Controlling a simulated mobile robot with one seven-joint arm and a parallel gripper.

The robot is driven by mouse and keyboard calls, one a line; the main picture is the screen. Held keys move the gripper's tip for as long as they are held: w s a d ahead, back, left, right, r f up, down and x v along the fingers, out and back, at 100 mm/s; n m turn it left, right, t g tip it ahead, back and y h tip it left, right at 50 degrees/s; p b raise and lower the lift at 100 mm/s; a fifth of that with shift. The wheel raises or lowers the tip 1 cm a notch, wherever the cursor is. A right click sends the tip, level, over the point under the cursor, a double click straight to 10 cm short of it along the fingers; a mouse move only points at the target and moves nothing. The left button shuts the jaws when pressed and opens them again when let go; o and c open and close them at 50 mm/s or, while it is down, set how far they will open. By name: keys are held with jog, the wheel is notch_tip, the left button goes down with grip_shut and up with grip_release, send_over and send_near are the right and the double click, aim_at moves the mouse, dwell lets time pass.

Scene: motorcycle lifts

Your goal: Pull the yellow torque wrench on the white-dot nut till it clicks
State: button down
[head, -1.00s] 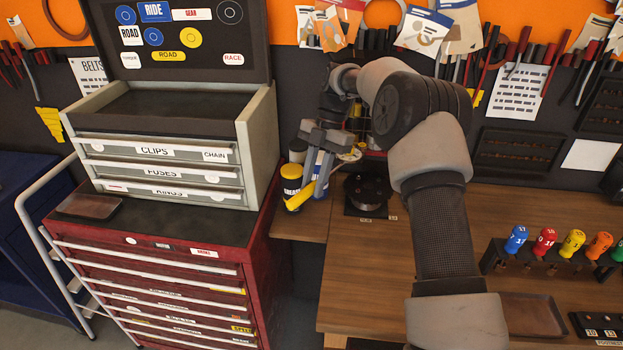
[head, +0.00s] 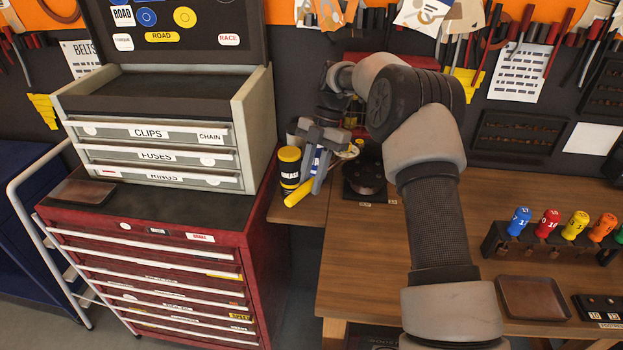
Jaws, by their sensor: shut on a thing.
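The yellow torque wrench (head: 299,195) shows its yellow handle low at the far left end of the bench, pointing down-left. My gripper (head: 311,184) reaches down over it with its grey fingers shut around the wrench by the yellow handle. The far part of the wrench is hidden behind my gripper. A black fixture with a round dark part (head: 364,178) stands just right of my gripper. I cannot make out the white-dot nut; my gripper and arm cover much of that area.
A yellow-and-black can (head: 289,166) stands close left of my gripper. The red tool cabinet (head: 150,260) with a grey drawer chest (head: 160,140) is at the left. Coloured sockets (head: 547,223) and a brown tray (head: 533,298) are on the right of the wooden bench (head: 365,260).

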jog(key=shift+f, duration=0.75)
dwell(2.0)
jog(key=shift+a, duration=0.1)
jog(key=shift+w+a+f+m+t+y+p, duration=0.15)
jog(key=shift+w+a+m+p, duration=0.3)
jog(key=shift+w+a+m, duration=0.45)
jog(key=shift+w+a+r+m+t+y+p, duration=0.1)
jog(key=shift+w+a+m+t+y+p, duration=0.15)
jog(key=shift+w+a+m+p, duration=0.6)
jog(key=shift+w+a+n+b, duration=0.1)
jog(key=shift+w+n+b, duration=0.15)
jog(key=shift+w+b, duration=0.2)
jog(key=shift+w, duration=0.15)
